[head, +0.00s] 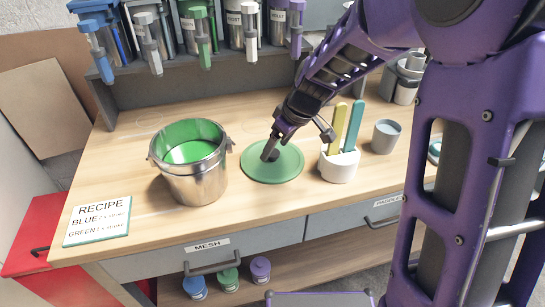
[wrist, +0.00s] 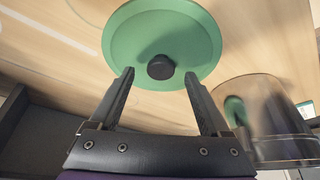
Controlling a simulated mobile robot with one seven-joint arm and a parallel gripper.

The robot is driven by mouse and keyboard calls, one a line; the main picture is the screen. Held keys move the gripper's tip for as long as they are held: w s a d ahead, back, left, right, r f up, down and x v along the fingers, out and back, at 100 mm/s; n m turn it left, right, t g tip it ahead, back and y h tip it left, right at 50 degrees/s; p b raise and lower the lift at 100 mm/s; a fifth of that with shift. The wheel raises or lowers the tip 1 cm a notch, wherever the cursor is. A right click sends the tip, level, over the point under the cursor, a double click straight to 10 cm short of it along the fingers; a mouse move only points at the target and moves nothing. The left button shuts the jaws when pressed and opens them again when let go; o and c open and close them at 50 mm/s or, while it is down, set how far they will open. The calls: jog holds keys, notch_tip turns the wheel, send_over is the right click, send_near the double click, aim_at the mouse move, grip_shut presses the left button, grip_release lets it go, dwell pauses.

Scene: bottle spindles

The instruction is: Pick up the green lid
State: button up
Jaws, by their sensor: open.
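The green lid (head: 283,168) is a flat round disc lying on the wooden table, right of the metal bucket. It has a dark round knob at its middle. In the wrist view the green lid (wrist: 190,28) fills the upper middle, with its black knob (wrist: 161,67) just beyond and between my fingertips. My gripper (head: 270,148) is open and reaches down over the lid, hiding part of it in the head view. In the wrist view my gripper (wrist: 160,76) has its two fingers apart with nothing held between them.
A metal bucket (head: 196,187) with green inside stands left of the lid. A white holder (head: 338,168) with yellow and teal sticks is close on its right, then a grey cup (head: 385,136). A recipe card (head: 98,222) lies at front left. Dispensers line the back shelf.

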jog(key=shift+x, duration=0.9)
jog(key=shift+c, duration=0.3)
jog(key=shift+r, duration=0.1)
grip_shut()
